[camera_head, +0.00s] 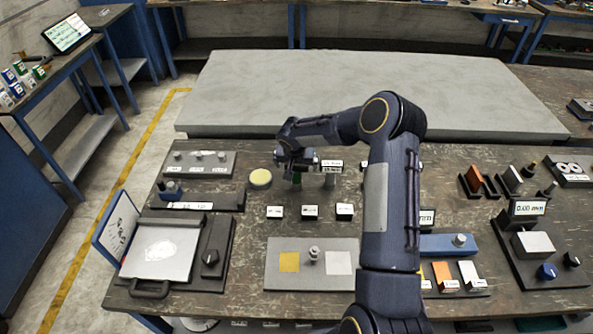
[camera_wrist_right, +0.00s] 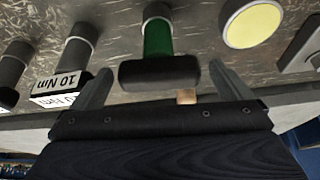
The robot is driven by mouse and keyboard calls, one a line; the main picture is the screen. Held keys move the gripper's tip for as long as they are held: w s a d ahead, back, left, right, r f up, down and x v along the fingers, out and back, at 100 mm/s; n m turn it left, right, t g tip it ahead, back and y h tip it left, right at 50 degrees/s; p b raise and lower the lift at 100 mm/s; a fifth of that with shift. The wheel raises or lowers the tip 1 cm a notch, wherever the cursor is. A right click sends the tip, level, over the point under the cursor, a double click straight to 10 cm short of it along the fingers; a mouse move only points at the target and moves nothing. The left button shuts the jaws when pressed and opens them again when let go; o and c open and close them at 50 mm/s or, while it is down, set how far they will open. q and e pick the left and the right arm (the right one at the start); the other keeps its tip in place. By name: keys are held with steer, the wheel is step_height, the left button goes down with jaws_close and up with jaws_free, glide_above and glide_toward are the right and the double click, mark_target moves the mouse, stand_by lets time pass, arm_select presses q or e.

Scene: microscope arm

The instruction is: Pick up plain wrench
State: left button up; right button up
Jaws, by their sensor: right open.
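A green-handled upright tool (camera_wrist_right: 158,38) with a black crosswise end (camera_wrist_right: 160,71) shows no label and may be the plain wrench; I cannot be sure. Its green part also shows in the head view (camera_head: 296,179), under my right gripper (camera_head: 297,163). My right gripper is open, and in the right wrist view its two fingers (camera_wrist_right: 147,68) are on either side of the black end, with gaps visible. A grey upright tool (camera_wrist_right: 79,45) with a 10 Nm label (camera_wrist_right: 58,85) stands beside it. My left gripper is not in view.
A yellow-topped round disc (camera_head: 260,178) is left of the tools. Small white label blocks (camera_head: 310,211) stand in front. A grey pad with a yellow square (camera_head: 289,262) lies nearer. A large pale slab (camera_head: 360,90) is behind the wooden table.

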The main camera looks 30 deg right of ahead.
steer(key=c, duration=1.2)
steer(key=shift+r, duration=0.1)
steer(key=shift+c, duration=0.8)
